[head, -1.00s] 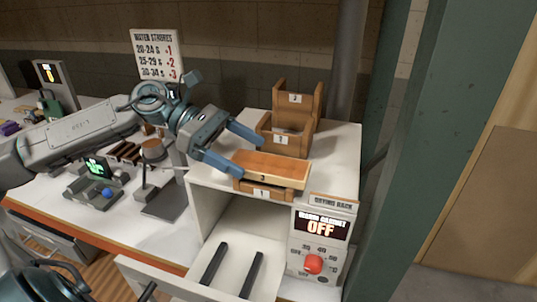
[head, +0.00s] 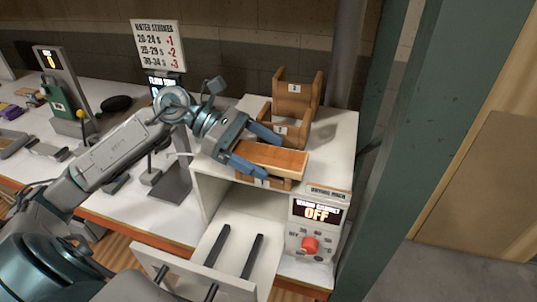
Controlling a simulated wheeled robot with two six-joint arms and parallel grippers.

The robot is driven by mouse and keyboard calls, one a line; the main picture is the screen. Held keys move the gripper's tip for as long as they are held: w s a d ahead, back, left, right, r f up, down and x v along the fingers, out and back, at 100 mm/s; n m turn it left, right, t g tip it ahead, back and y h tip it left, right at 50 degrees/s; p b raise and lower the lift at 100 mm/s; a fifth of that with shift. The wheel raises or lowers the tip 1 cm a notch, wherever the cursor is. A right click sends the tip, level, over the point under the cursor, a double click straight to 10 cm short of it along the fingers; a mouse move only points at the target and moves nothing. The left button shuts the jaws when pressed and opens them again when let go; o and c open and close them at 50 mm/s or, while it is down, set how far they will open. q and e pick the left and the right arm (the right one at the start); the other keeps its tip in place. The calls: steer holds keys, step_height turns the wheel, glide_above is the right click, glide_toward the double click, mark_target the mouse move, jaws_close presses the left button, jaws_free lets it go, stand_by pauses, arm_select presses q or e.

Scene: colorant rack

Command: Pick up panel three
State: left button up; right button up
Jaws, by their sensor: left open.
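The orange-brown wooden panel (head: 288,157) lies flat in the front holder on top of the white cabinet. In the earlier view its front edge bears a 3; now my finger hides that mark. My left gripper (head: 272,156) is open at the panel's left end, one finger along the far side and the other in front of the near edge. I cannot tell if either finger touches it. The front wooden holder (head: 287,183) shows below the panel, partly hidden. My right gripper is not in view.
Two empty wooden holders, a middle one (head: 292,131) and a back one (head: 297,95), stand behind the panel. The cabinet's drawer (head: 212,272) is pulled out below. A control box (head: 318,224) reads OFF. A green post (head: 440,130) rises at the right.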

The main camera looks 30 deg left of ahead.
arm_select(q)
steer(key=c, duration=1.1)
steer(key=shift+c, duration=0.2)
